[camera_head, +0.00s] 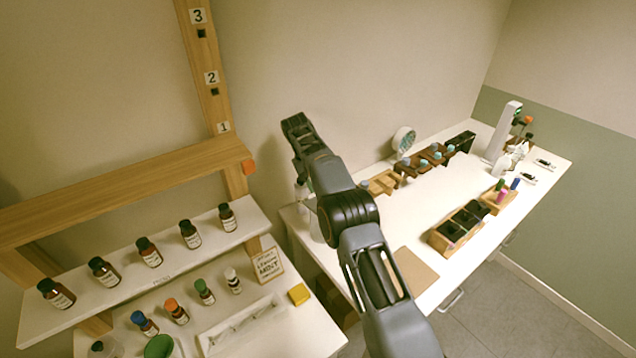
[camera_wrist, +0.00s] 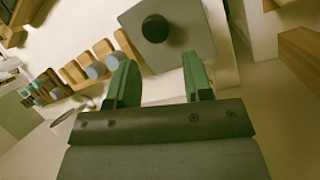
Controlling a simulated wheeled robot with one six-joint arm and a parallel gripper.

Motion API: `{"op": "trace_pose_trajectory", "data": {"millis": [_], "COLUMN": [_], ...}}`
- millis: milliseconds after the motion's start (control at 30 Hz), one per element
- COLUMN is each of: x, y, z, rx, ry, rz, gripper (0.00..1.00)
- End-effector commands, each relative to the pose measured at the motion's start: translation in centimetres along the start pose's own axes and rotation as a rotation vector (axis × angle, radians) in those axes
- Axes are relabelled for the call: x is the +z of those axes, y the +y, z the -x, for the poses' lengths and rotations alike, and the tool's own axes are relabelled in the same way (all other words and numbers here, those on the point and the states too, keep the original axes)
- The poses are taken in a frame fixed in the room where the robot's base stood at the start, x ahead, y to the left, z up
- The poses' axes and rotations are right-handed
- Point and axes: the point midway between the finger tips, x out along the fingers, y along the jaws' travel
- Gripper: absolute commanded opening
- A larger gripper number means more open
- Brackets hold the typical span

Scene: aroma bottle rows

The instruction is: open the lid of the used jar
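In the wrist view a square grey lid (camera_wrist: 185,45) with a round black knob (camera_wrist: 155,28) shows just beyond my fingertips. It looks like the top of the used jar and appears closed. My gripper (camera_wrist: 158,62) has its two green fingers spread apart with nothing between them. The knob lies beyond the gap, apart from the fingers. In the head view my arm reaches over the left end of the white table, and its links hide my fingers. A pale container (camera_head: 317,224) there is partly hidden behind my arm; I cannot tell if it is the jar.
On the white table (camera_head: 440,200), a wooden bottle rack (camera_head: 428,160) stands along the back and a dark divided box (camera_head: 460,228) at the front. A brown mat (camera_head: 413,270) lies near the front edge. Brown bottles stand on a shelf (camera_head: 150,285) at left.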

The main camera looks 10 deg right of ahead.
Motion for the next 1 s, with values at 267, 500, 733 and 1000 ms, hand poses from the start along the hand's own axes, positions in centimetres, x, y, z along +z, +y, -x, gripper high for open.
{"op": "trace_pose_trajectory", "data": {"millis": [267, 500, 733, 1000], "x": [0.0, 0.2, 1.4, 5.2], "y": [0.0, 0.3, 0.8, 1.5], "z": [0.1, 0.9, 2.8, 4.9], "rx": [0.000, 0.000, 0.000, 0.000], "ry": [0.001, 0.004, 0.004, 0.006], "rz": [0.000, 0.000, -0.001, -0.001], "gripper": [0.57, 0.57, 0.57, 0.57]}}
